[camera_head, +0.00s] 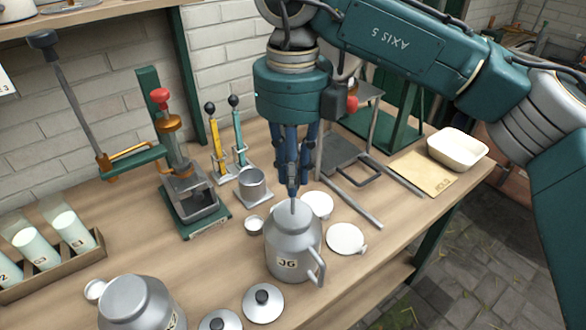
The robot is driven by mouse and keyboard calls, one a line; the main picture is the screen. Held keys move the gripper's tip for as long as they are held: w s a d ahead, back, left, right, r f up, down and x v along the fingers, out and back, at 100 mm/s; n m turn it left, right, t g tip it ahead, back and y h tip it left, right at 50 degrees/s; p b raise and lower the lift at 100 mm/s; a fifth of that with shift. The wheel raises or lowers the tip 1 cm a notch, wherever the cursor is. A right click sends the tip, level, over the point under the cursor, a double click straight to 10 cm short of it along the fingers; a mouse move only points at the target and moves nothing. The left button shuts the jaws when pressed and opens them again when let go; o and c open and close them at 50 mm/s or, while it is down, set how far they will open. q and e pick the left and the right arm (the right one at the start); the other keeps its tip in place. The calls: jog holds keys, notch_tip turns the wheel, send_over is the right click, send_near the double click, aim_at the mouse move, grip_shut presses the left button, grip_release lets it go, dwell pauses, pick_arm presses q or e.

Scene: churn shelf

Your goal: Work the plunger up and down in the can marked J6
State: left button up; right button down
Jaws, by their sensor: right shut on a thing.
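The grey metal can marked J6 (289,240) stands upright on the wooden bench, its handle toward the right. A thin plunger rod (293,206) rises from the can's top. My right gripper (292,190) points straight down above the can and is shut on the top of the rod. The fingers hide the rod's upper end. The plunger's lower part is hidden inside the can. My left gripper does not show.
A second can (138,303) stands at the front left. Lids (263,303) and small white dishes (346,239) lie close around the J6 can. A green lever press (187,195) stands behind left, a bottle crate (60,267) at far left, and a cream tub (457,149) at right.

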jog(key=shift+r, duration=0.1)
notch_tip(320, 180, up, 7)
jog(key=p, duration=0.5)
jog(key=shift+r, duration=0.1)
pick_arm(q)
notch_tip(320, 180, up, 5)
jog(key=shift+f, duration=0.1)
pick_arm(e)
notch_tip(320, 180, down, 7)
jog(key=b, duration=0.5)
jog(key=shift+d+f+b, duration=0.1)
jog(key=shift+f+b, duration=0.1)
jog(key=shift+b, duration=0.15)
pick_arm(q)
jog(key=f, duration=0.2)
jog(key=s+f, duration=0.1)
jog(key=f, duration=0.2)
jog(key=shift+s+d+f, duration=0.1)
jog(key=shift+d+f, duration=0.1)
pick_arm(e)
jog(key=shift+r, duration=0.1)
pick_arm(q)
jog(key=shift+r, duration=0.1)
pick_arm(e)
jog(key=shift+r, duration=0.1)
